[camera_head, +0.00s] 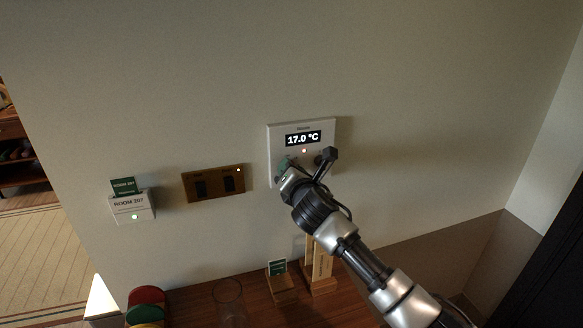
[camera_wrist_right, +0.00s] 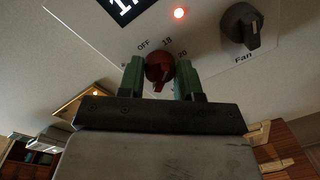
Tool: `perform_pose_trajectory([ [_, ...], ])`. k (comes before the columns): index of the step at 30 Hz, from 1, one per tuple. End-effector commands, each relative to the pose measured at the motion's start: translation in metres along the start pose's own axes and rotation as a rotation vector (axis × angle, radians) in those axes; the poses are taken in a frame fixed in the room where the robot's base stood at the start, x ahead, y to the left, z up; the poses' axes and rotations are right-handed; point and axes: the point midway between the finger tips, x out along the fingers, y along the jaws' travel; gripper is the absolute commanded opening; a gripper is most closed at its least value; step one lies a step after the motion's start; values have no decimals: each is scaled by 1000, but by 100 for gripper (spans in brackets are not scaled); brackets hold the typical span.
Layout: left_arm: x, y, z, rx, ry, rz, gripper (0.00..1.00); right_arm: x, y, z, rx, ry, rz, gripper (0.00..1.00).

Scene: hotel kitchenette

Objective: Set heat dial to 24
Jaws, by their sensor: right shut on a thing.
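The white thermostat panel (camera_head: 328,129) is on the wall, and its display (camera_head: 303,138) reads 17.0 °C with a small lit red light below it. In the right wrist view a red heat dial (camera_wrist_right: 158,68) sits between the green fingertips of my right gripper (camera_wrist_right: 160,77), which is shut on it. Marks "OFF", "18" and "20" show around the dial; the rest of its scale is hidden by the gripper. In the head view my right gripper (camera_head: 289,168) covers the dial. My left gripper is not in view.
A dark fan knob (camera_wrist_right: 240,27) is close beside the heat dial. A brass switch plate (camera_head: 214,183) and a room card holder (camera_head: 132,208) are on the wall to the left. Below, a wooden counter holds a glass (camera_head: 229,302) and a small green sign (camera_head: 277,267).

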Motion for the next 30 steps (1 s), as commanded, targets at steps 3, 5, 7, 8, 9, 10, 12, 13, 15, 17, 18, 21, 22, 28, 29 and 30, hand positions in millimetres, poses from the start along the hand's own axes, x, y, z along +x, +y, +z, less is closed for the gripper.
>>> perform_pose_trajectory([
  [3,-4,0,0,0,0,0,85,0,0,0,111,8,-1,11],
  [5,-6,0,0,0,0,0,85,0,-1,1,168,11,0,11],
  [7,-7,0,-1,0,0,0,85,0,-1,0,234,15,0,11],
  [8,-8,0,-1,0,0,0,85,0,-1,0,263,17,0,11],
  [9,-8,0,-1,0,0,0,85,0,-2,0,301,20,0,11],
  [10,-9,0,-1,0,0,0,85,0,-2,0,330,22,1,11],
  [12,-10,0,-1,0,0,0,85,0,-2,0,396,26,1,11],
  [13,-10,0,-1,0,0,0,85,0,-2,0,425,27,2,11],
  [15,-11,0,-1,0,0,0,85,0,-2,0,490,31,4,11],
  [17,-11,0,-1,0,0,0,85,0,-2,0,548,35,4,11],
  [18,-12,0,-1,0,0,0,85,0,-2,0,586,37,4,11],
  [21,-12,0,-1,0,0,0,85,0,-3,-1,679,43,4,11],
  [22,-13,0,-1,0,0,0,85,0,-3,-1,709,45,5,11],
  [28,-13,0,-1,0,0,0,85,0,-4,-1,899,56,8,11],
  [29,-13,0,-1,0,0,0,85,0,-4,-1,927,58,8,11],
  [30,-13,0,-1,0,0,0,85,0,-4,-1,966,60,8,11],
])
